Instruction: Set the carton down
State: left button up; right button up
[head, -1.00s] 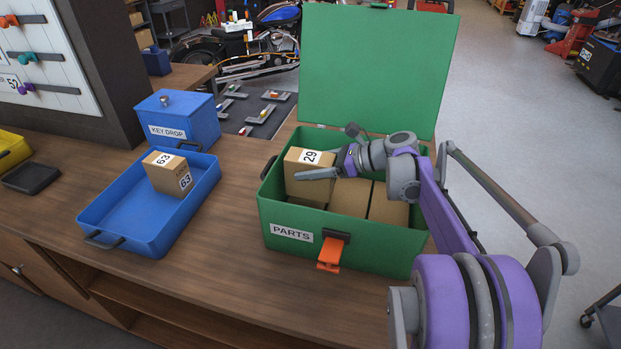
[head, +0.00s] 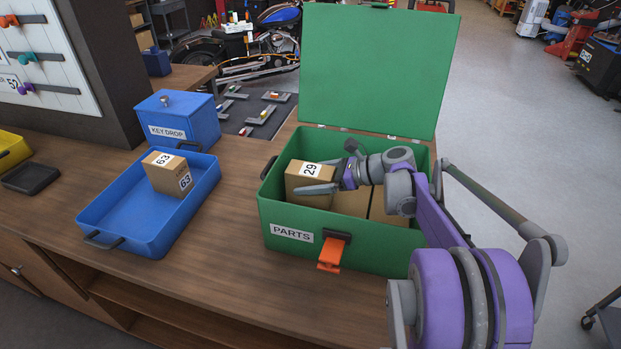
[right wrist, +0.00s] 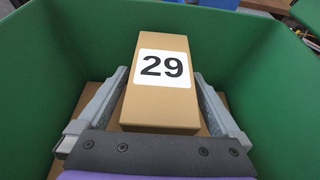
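The carton marked 29 (head: 308,183) is a brown box inside the green PARTS box (head: 290,236), at its left side. My right gripper (head: 322,166) reaches into the box from the right, with its fingers on either side of this carton. In the right wrist view the carton (right wrist: 163,105) lies between the two fingertips (right wrist: 163,74), which appear to press its sides. Its underside is hidden, so I cannot tell whether it rests on the box floor. My left gripper does not show.
Other brown cartons (head: 387,207) stand to the right in the green box. Its lid (head: 375,70) is open at the back. A blue tray (head: 135,226) holds a carton marked 63 (head: 167,176). A blue KEY DROP box (head: 182,120) stands behind it.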

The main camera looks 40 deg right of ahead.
jog(key=shift+s+d+r, duration=0.1)
jog(key=shift+r, duration=0.2)
jog(key=v, duration=1.1)
jog(key=shift+s+d, duration=0.15)
jog(key=shift+s, duration=0.15)
